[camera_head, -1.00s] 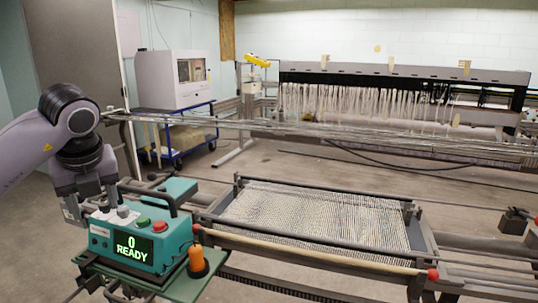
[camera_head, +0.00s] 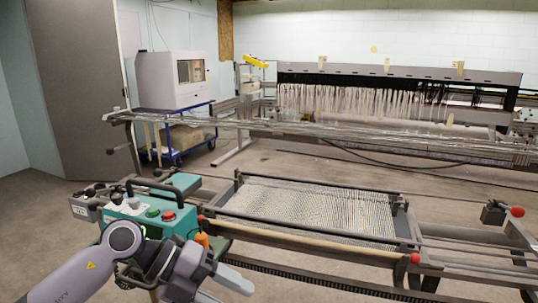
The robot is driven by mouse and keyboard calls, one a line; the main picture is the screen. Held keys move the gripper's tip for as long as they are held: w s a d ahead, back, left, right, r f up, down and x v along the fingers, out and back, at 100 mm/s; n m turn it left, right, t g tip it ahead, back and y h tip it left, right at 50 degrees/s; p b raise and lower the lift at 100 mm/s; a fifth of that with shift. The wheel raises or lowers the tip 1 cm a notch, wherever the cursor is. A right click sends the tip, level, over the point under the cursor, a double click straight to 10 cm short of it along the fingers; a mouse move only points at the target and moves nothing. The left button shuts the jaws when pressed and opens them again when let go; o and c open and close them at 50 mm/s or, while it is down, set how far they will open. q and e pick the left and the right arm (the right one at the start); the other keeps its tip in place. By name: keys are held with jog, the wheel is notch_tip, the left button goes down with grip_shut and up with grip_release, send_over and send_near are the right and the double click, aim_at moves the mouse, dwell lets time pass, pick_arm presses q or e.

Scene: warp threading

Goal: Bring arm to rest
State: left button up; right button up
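My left arm comes in from the lower left, and its gripper (camera_head: 232,290) is low in the picture, in front of the teal control box (camera_head: 180,222). Two pale fingers show with a gap between them, and I see nothing held. The lower finger is cut off by the bottom edge. The arm hides most of the box's display. My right gripper is not in view.
A frame of pale warp threads (camera_head: 310,208) lies right of the box, with red-knobbed rails. A long loom (camera_head: 400,75) with hanging threads stands behind. A white machine (camera_head: 170,80) sits on a blue cart (camera_head: 185,135). Bare floor lies at left (camera_head: 35,215).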

pick_arm(q)
jog(key=s+d+r+n+t+h, duration=0.1)
jog(key=s+d+r+n+h, duration=0.2)
jog(key=d+h, duration=0.3)
jog(key=a+f+n+t+y+p, duration=0.2)
jog(key=a+f+n+t+y, duration=0.85)
jog(key=n+t, duration=0.9)
jog(key=s+a+f+n+g+y, duration=0.2)
jog(key=s+a+f+n+g, duration=0.2)
jog(key=f, duration=0.4)
jog(key=s+a+f+n+g+y+p, duration=0.1)
jog(key=s+a+f+n+g+y, duration=0.1)
jog(key=s+a+f+n+g, duration=0.3)
jog(key=s+f, duration=0.3)
jog(key=s, duration=0.1)
jog(key=shift+s+f+n+g, duration=0.25)
jog(key=shift+f+n+g, duration=0.05)
jog(key=shift+n+g, duration=0.05)
